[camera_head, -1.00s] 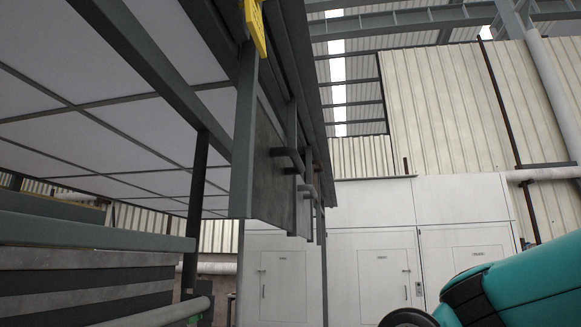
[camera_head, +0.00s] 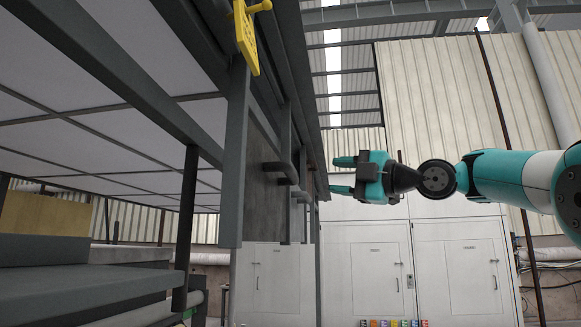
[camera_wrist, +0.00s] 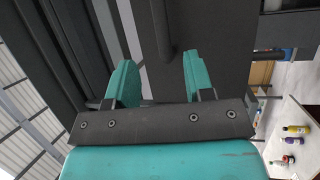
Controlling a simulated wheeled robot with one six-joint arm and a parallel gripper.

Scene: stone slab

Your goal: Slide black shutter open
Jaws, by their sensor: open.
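Dark grey-black panels hang in a row under the overhead frame. The nearest panel (camera_head: 264,195) has a protruding bar handle (camera_head: 282,172), and another handle (camera_head: 302,195) shows farther along. I cannot tell which one is the black shutter. My gripper (camera_head: 337,175) is open and empty, right of the panels with its fingers pointing left toward them. In the wrist view, a dark panel (camera_wrist: 220,25) fills the area ahead. A dark bar handle (camera_wrist: 161,28) appears between the open teal fingers (camera_wrist: 160,62); I see no contact.
A yellow bracket (camera_head: 246,35) sticks out near the top of the frame. A grey post (camera_head: 235,150) stands left of the panels. White cabinets (camera_head: 365,270) line the back. The wrist view shows a pale surface (camera_wrist: 302,118) with small bottles at lower right.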

